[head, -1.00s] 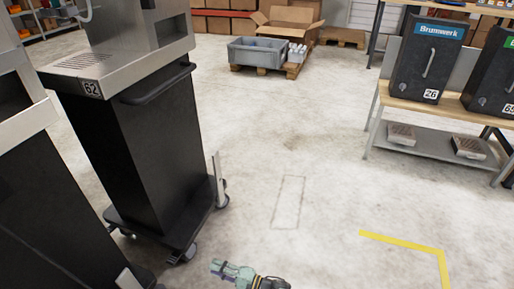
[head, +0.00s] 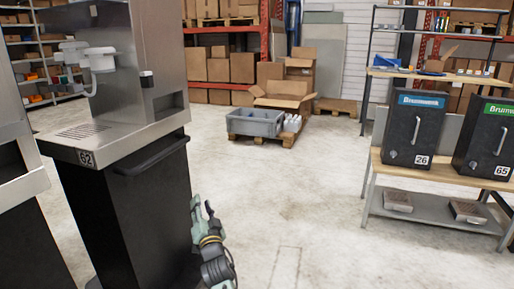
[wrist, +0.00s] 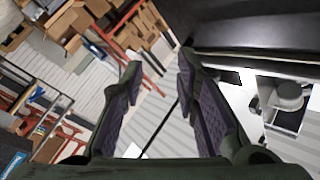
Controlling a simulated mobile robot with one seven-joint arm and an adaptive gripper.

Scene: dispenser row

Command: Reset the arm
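My gripper (head: 203,208) is at the lower middle of the head view, with its fingers pointing up, in front of the right side of the black cart marked 62. In the wrist view my gripper (wrist: 160,72) shows two green fingers with dark ribbed pads. They stand apart with nothing between them, so it is open and empty.
The steel-topped dispenser cart 62 (head: 150,190) stands close on the left. A bench (head: 375,170) with black boxes 26 (head: 415,130) and 65 (head: 487,140) is at the right. A grey crate (head: 255,123) on a pallet stands behind. The middle floor is clear.

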